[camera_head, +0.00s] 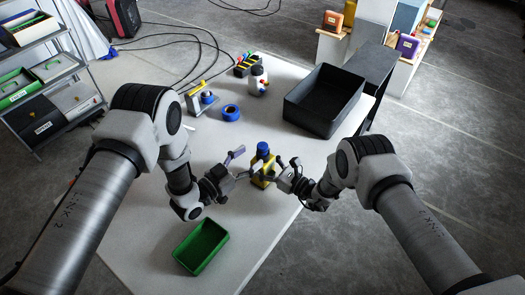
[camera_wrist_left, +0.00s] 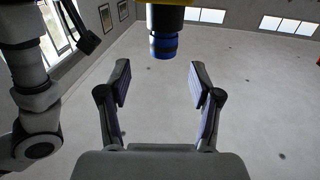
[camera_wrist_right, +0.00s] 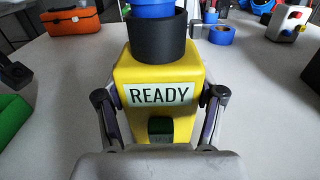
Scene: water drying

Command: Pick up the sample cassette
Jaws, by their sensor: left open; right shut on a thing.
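The thing that seems to be the sample cassette (camera_head: 261,168) is a yellow block with a black collar and a blue top. The right wrist view shows its READY label (camera_wrist_right: 161,93) and a small dark green square below it. My right gripper (camera_wrist_right: 160,105) is shut on the yellow block, one finger at each side. My left gripper (camera_head: 243,164) is open and empty, just left of the block. In the left wrist view its fingers (camera_wrist_left: 160,85) are spread, with the blue top (camera_wrist_left: 164,46) beyond them. I cannot tell whether the block touches the table.
A green tray (camera_head: 188,263) lies on the white table (camera_head: 150,262) near the front. A dark bin (camera_head: 298,112) stands at the back right. The table's right edge is close.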

